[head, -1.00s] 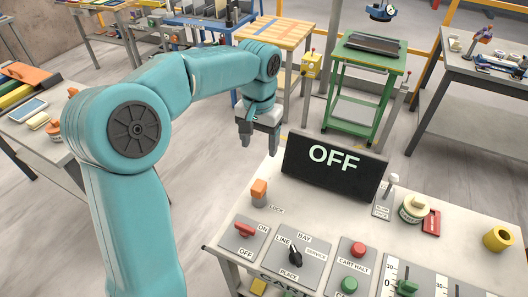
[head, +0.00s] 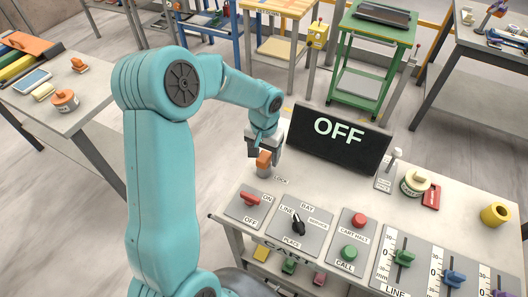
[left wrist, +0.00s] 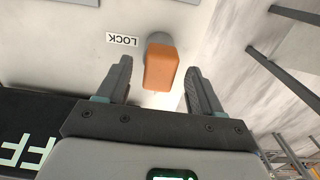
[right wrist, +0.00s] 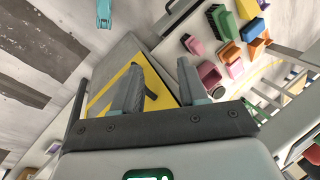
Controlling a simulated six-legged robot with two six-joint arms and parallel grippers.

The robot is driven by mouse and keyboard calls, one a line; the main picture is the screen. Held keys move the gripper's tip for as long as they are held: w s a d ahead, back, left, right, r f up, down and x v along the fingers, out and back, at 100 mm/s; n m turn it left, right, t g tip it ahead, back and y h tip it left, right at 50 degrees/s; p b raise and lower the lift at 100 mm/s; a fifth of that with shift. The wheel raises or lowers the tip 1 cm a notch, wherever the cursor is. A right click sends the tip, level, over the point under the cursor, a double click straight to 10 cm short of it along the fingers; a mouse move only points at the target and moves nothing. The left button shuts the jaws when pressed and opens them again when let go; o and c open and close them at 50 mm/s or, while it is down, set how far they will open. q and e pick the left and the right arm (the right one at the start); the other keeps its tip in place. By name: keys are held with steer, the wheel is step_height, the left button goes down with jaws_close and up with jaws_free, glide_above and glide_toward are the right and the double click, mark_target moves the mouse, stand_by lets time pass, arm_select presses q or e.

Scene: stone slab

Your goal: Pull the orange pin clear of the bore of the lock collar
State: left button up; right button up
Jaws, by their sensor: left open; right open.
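The orange pin (head: 264,158) stands upright in the grey lock collar (head: 263,171) at the panel table's back left corner, beside the LOCK label. In the left wrist view the orange pin head (left wrist: 161,68) lies between the spread fingers, with a gap on each side, and the grey collar (left wrist: 159,40) shows behind it. My left gripper (head: 262,152) is open, right at the pin head and partly overlapping it in the head view. My right gripper (right wrist: 161,90) is open and empty in its own wrist view, away from the pin; it does not show in the head view.
The black OFF display (head: 340,140) stands just right of the pin. In front are the red ON/OFF switch (head: 250,199), a black selector knob (head: 298,225) and red and green buttons. The table's left edge is close to the collar.

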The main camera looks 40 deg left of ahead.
arm_select(q)
steer(key=shift+s+r, duration=0.1)
steer(key=shift+s, duration=0.05)
steer(key=c, duration=0.4)
jaws_close()
steer(key=shift+r+p, duration=1.95)
steer(key=shift+r, duration=1)
step_height(320, 180, up, 2)
steer(key=shift+r, duration=0.1)
step_height(320, 180, up, 4)
steer(key=shift+f, duration=0.15)
